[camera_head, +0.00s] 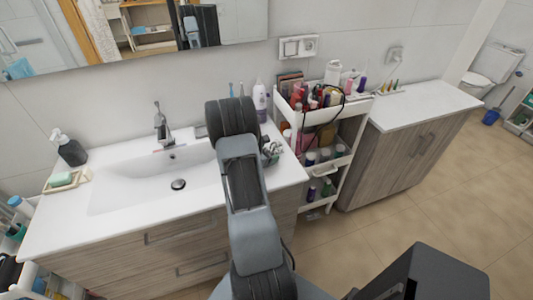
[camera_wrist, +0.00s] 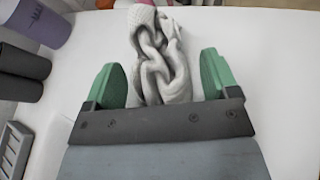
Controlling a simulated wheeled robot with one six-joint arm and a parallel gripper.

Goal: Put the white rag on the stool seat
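The white rag (camera_wrist: 163,62) lies bunched and folded on a white surface in the wrist view. My gripper (camera_wrist: 160,72) is open, with one green finger on each side of the rag. The rag extends between the fingers and beyond their tips, and its near end is hidden by my gripper's dark body. The stool seat is not in either view.
The white sink counter (camera_head: 110,238) holds a dark soap dispenser (camera_head: 70,149), a soap dish (camera_head: 67,181) and a pale bottle (camera_head: 260,101). A loaded white cart (camera_head: 347,121) stands right of it, beside a wooden cabinet (camera_head: 405,165). Purple (camera_wrist: 43,24) and dark cylinders border the wrist view's left.

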